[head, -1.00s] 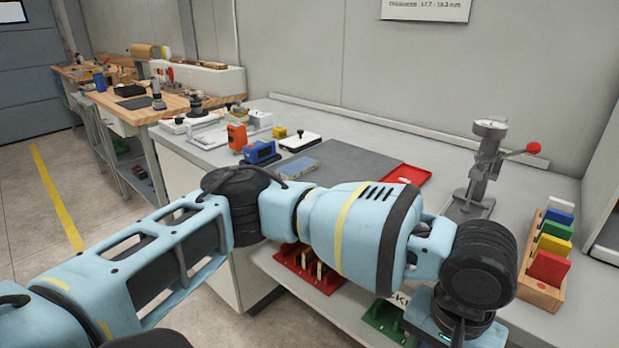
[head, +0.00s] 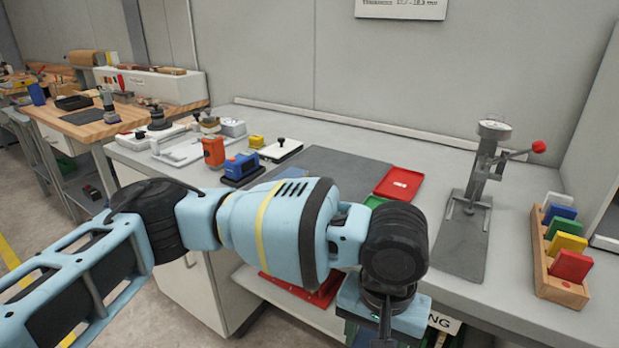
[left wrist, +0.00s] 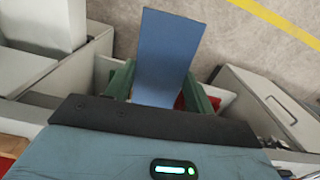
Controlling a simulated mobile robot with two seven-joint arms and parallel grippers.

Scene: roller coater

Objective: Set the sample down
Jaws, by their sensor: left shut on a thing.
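The sample is a flat blue panel (left wrist: 168,45) in the left wrist view. My left gripper (left wrist: 160,84) is shut on its near end, with a green finger on each side, and the panel sticks out beyond the fingers. Grey floor and parts of the bench shelving show behind the panel, which appears apart from them. In the head view my left arm reaches across the front of the bench, and the fingers and panel are hidden below its wrist. My right gripper is not in view.
The grey bench (head: 352,138) carries a dark mat (head: 322,165), a red tray (head: 398,182), a partly hidden green tray (head: 375,201) and a gauge stand (head: 470,205). A wooden rack (head: 550,263) holds several coloured panels at right. Bench top between stand and rack is clear.

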